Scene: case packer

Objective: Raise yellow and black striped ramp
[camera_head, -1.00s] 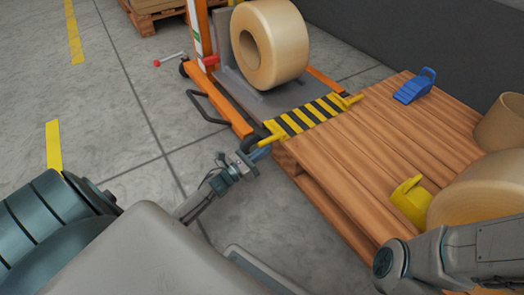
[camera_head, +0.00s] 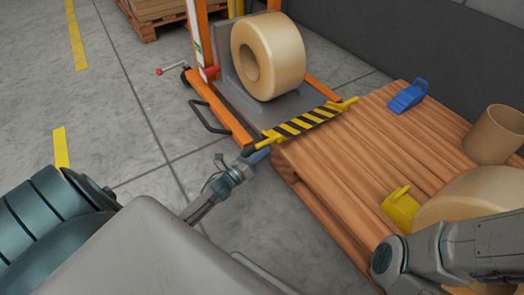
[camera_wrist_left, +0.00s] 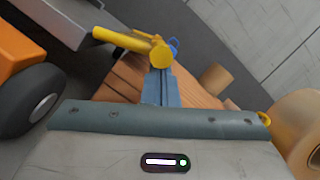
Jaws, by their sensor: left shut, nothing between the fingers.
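The yellow and black striped ramp (camera_head: 305,122) lies between the grey platform of the orange lift and the wooden pallet, tilted, with yellow rod ends on both sides. My left gripper (camera_head: 258,155) is shut and empty, at the ramp's near-left rod end. In the left wrist view the yellow rod (camera_wrist_left: 122,40) ends in a round knob directly beyond my shut fingers (camera_wrist_left: 159,84). The fingertips seem to meet the knob, but I cannot tell whether they press on it. My right gripper is out of view; only part of that arm shows at lower right.
The lift's platform (camera_head: 245,100) carries a large tan roll (camera_head: 290,55). The wooden pallet (camera_head: 350,150) holds a blue wedge (camera_head: 408,97), a yellow wedge (camera_head: 399,208), a cardboard tube (camera_head: 493,135) and another roll (camera_head: 470,200). The floor at left is clear.

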